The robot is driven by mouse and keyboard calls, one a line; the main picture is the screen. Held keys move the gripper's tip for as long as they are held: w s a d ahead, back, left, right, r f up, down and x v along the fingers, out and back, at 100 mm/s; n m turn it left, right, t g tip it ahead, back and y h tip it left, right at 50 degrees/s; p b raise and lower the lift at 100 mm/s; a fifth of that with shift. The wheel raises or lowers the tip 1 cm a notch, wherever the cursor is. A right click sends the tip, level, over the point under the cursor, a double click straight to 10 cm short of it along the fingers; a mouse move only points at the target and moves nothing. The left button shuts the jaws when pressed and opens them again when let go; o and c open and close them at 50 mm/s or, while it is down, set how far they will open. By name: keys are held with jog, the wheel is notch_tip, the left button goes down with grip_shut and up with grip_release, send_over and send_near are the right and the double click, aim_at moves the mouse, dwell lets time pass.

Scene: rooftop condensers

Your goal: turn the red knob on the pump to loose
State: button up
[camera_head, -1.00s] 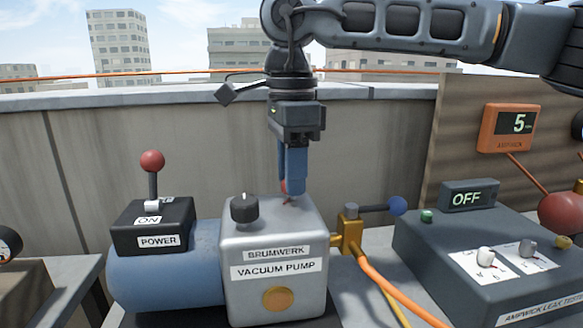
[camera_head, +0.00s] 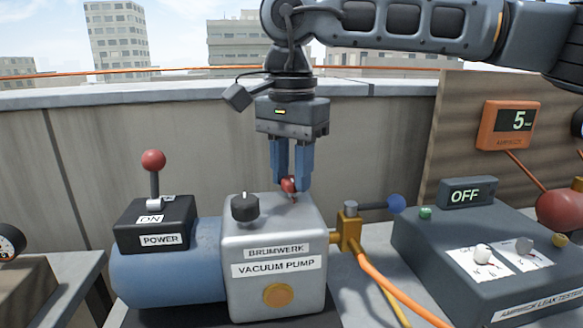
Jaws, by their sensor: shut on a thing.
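The grey vacuum pump (camera_head: 240,285) stands on the bench with a blue cylinder (camera_head: 165,275) at its left. The red knob (camera_head: 289,185) is on the pump's top, toward the back right. My gripper (camera_head: 290,182) points straight down over it, with its blue fingers shut on the knob, one on each side. The fingers hide part of the knob, and I cannot read any marking beside it. A black knob (camera_head: 245,207) sits on the pump's top to the left, apart from my gripper.
A red-balled power lever (camera_head: 153,162) stands upright at left. A brass valve (camera_head: 349,230) with a blue-balled handle (camera_head: 396,204) and orange hose is close at right. The leak tester (camera_head: 470,250) with its OFF display (camera_head: 467,193) stands further right. A parapet wall (camera_head: 150,130) runs behind.

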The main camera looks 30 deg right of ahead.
aim_at(291, 178)
dwell(0.4)
jog(key=o, duration=1.1)
jog(key=shift+c, duration=0.2)
jog(key=shift+r+p, duration=0.4)
jog(key=shift+r, duration=3.5)
